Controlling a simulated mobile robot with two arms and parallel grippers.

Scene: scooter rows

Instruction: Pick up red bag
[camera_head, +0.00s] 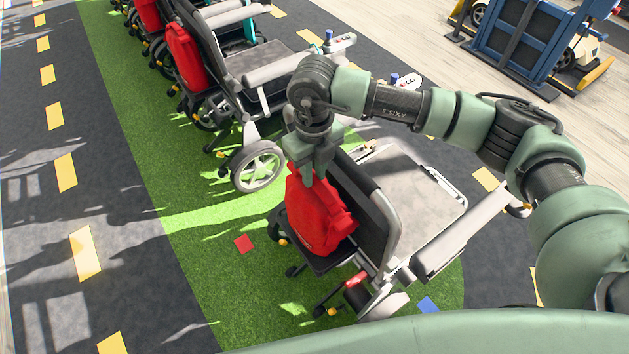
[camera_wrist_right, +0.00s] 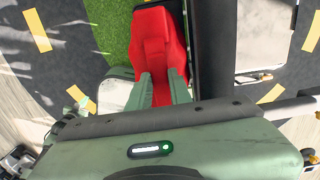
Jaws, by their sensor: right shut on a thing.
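The red bag (camera_head: 318,215) hangs at the back of the nearest wheelchair scooter (camera_head: 418,190), against its black backrest. My right gripper (camera_head: 312,178) reaches down from above and is shut on the top of the red bag. In the right wrist view the red bag (camera_wrist_right: 158,48) lies between the two green fingers (camera_wrist_right: 163,84), beside the dark backrest. The bag's grasped part is partly hidden by the fingers. My left gripper is not in view.
More scooters (camera_head: 235,70) stand in a row behind, one with another red bag (camera_head: 185,55). A blue rack (camera_head: 520,38) stands at the upper right. Dark floor on the left is clear.

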